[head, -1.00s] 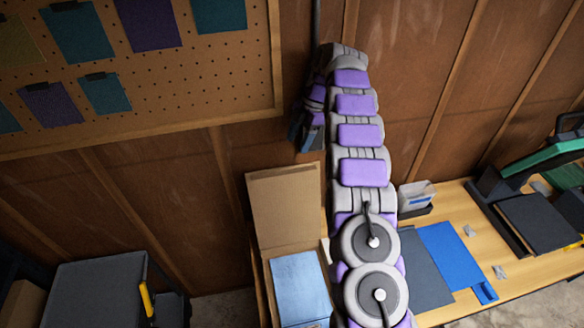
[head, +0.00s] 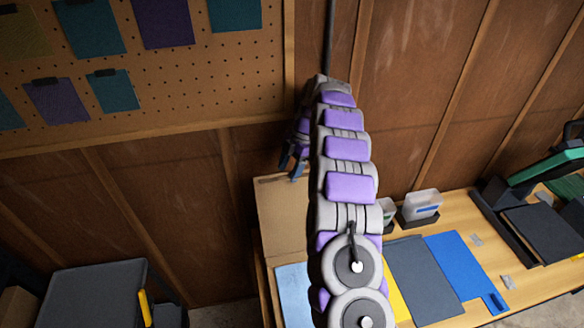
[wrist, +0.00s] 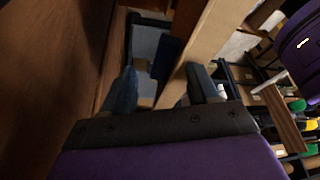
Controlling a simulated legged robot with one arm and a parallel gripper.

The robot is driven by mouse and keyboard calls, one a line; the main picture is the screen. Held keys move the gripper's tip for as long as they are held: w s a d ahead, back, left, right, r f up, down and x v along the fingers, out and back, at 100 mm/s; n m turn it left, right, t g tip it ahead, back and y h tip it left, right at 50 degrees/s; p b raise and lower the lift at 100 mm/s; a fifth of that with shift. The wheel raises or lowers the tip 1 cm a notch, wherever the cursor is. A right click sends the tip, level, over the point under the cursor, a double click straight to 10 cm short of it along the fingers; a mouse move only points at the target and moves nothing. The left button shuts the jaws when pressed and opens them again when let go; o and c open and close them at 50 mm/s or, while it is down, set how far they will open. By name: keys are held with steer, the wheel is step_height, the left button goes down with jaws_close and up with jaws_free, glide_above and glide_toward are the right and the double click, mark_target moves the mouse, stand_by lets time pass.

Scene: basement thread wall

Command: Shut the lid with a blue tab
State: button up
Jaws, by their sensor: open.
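An upright tan cardboard lid (head: 287,218) stands open at the back of a box in the head view, partly hidden by my arm. My gripper (head: 291,163) is at the lid's top edge, fingers pointing down; I cannot tell whether it touches. In the wrist view my gripper (wrist: 162,72) is open, with a finger on each side of a dark blue piece (wrist: 168,56), which looks like the tab, and a tan strip (wrist: 202,38) that looks like the lid's edge. No tab shows on the lid in the head view. A light blue item (head: 293,291) lies in the box.
A wooden table (head: 460,225) on the right holds a grey sheet (head: 423,278), a blue sheet (head: 461,262), a small bin (head: 421,205) and a dark press (head: 540,230). A dark grey case (head: 95,295) with a yellow tab (head: 145,307) stands at left. A pegboard (head: 170,100) hangs above.

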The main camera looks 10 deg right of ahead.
steer(key=shift+a+f, duration=0.1)
steer(key=shift+a, duration=0.1)
steer(key=d, duration=0.3)
steer(key=shift+c, duration=1.1)
steer(key=shift+d, duration=0.15)
steer(key=shift+c, duration=1.5)
steer(key=shift+s+a, duration=0.1)
steer(key=shift+a, duration=0.75)
steer(key=c, duration=0.4)
jaws_close()
steer(key=shift+d, duration=0.1)
